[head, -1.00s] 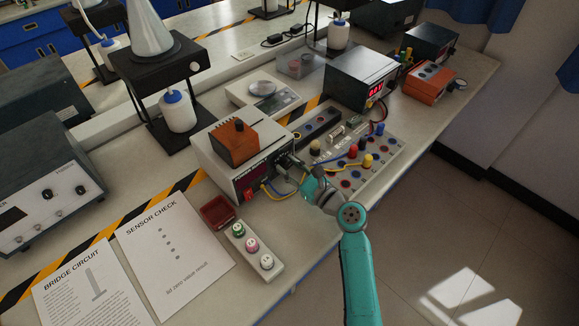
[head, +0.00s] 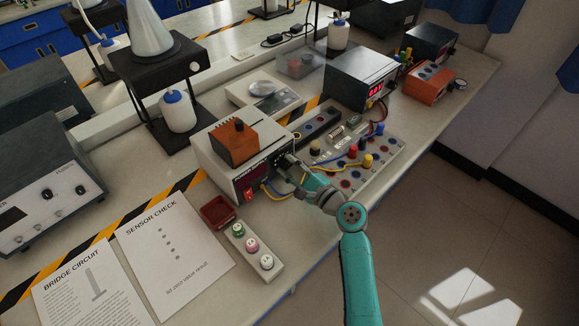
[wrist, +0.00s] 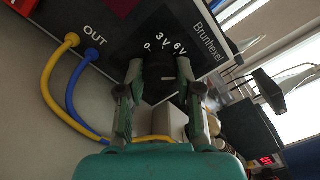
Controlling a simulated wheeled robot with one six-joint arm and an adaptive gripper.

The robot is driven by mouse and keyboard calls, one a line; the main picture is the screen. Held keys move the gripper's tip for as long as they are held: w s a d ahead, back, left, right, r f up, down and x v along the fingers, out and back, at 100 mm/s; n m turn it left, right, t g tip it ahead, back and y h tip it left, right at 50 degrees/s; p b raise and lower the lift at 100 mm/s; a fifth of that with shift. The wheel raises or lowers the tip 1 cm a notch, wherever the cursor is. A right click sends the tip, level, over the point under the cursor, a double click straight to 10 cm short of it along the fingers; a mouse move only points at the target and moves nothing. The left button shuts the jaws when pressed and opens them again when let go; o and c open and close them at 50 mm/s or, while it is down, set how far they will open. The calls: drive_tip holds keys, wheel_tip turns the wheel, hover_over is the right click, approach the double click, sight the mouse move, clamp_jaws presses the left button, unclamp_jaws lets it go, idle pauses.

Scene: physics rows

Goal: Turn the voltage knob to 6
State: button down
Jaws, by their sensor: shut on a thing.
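The power supply (head: 216,175) is a white box with a dark front panel, standing mid-table in the head view. The black voltage knob (wrist: 158,76) sits below the scale marks. My gripper (wrist: 157,84) is shut on the knob, one finger on each side. The knob's pointer is hard to make out, so I cannot tell which mark it faces. In the head view my gripper (head: 293,168) is at the panel's right part and hides the knob.
Yellow (wrist: 57,68) and blue (wrist: 80,78) leads leave the OUT sockets. An orange box (head: 234,146) sits on the supply. A board with several coloured terminals (head: 378,168) stands to the right. A socket strip (head: 254,250) and red tray (head: 218,212) lie in front.

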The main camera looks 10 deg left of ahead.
drive_tip(key=n, duration=0.3)
drive_tip(key=shift+n, duration=2.1)
drive_tip(key=c, duration=0.8)
unclamp_jaws()
drive_tip(key=shift+o, duration=0.2)
drive_tip(key=v, duration=1.2)
